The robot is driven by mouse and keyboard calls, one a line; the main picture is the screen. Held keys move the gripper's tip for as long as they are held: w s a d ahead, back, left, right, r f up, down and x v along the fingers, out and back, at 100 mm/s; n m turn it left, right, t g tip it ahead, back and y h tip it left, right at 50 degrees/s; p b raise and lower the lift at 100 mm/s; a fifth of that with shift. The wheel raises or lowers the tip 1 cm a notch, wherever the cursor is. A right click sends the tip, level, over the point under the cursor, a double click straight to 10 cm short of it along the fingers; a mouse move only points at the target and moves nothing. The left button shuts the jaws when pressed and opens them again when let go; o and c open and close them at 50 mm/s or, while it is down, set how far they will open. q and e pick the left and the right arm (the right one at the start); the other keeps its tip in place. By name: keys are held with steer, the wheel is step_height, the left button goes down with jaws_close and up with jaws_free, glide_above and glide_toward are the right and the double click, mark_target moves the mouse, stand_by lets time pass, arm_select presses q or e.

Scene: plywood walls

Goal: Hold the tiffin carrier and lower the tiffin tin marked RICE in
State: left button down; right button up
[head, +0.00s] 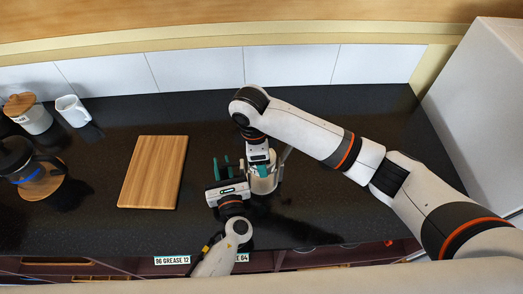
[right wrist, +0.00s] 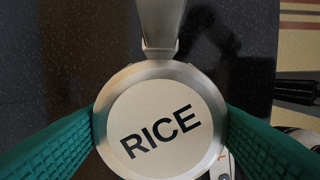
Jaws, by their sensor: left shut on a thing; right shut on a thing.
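The round metal tin marked RICE (right wrist: 161,122) fills the middle of the right wrist view, its pale lid facing the camera. My right gripper (right wrist: 160,132) is shut on it, one green finger on each side. The steel tiffin carrier (head: 284,157) stands on the counter; a metal upright of it (right wrist: 160,22) shows just beyond the tin's rim. My left gripper (head: 227,166) is low beside the carrier, on its left, and shut on it; its contact is partly hidden. My right gripper also hides much of the carrier and tin from above. How deep the tin sits cannot be told.
A wooden board (head: 153,172) lies left of my grippers. Farther left are a white mug (head: 73,111), a wood-lidded canister (head: 33,118) and a dark pot (head: 20,160) by a round wooden mat (head: 48,186). The black counter (head: 350,110) is clear behind my right arm.

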steer(key=shift+f, duration=3.75)
steer(key=o, duration=1.2)
steer(key=shift+r, duration=5)
